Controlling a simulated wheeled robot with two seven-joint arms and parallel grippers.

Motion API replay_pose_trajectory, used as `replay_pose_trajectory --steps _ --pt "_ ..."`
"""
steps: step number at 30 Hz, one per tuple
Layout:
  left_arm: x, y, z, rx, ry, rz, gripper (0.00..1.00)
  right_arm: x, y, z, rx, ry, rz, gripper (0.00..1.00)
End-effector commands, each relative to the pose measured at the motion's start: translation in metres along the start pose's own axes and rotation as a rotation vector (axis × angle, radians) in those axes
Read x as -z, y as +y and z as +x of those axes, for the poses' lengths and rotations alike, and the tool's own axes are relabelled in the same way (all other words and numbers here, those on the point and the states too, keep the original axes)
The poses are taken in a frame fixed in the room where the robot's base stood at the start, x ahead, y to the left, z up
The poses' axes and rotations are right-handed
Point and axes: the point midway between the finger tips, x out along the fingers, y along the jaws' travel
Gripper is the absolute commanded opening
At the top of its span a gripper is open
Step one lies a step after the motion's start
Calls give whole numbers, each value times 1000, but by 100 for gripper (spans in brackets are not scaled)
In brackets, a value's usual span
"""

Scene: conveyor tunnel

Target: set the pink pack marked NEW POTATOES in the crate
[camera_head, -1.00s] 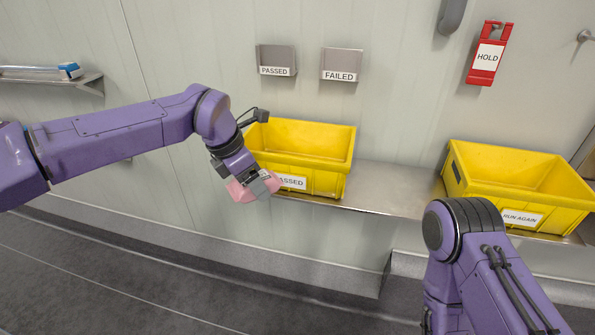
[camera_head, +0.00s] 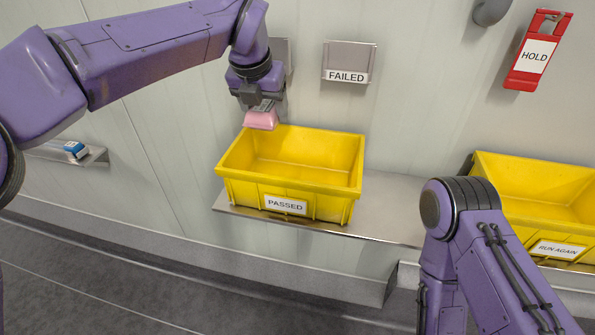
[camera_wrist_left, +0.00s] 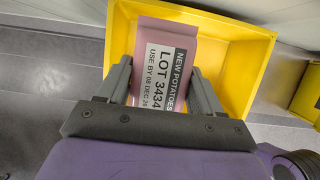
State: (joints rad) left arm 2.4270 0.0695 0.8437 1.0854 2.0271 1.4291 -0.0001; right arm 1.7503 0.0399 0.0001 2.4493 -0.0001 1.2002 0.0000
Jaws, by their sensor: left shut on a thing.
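The pink pack (camera_head: 261,120) is held by my left gripper (camera_head: 259,107), above the back left part of the yellow crate labelled PASSED (camera_head: 285,189). In the left wrist view the pack (camera_wrist_left: 165,68) shows its NEW POTATOES label between the two fingers of my left gripper (camera_wrist_left: 163,88), with the yellow crate (camera_wrist_left: 262,50) beyond it. The crate's visible interior is empty. My right arm comes in at the lower right of the head view; its gripper is out of the picture.
A second yellow crate labelled RUN AGAIN (camera_head: 556,247) stands on the right of the steel shelf (camera_head: 388,205). A FAILED holder (camera_head: 348,62) and a red HOLD holder (camera_head: 537,52) are on the wall. A blue and white item (camera_head: 74,150) lies on a small left shelf.

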Motion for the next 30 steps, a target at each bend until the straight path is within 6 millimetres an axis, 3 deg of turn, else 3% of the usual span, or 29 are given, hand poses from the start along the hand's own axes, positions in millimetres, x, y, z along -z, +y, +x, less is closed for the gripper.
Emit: replay_pose_trajectory --steps 4,12,15,25,30 --pt "6 -3 18 1 2 8 11 -2 0 4 0 -1 0 0" --pt "36 -12 96 7 4 24 11 -5 -1 10 -1 -1 -1 0" --pt "44 -12 115 7 2 22 11 -5 -1 11 -1 -1 -1 0" --pt "64 -10 163 6 2 20 11 -5 -1 11 -1 -1 0 0" --pt "66 -10 168 7 -1 17 11 -5 -1 11 -1 -1 0 0"
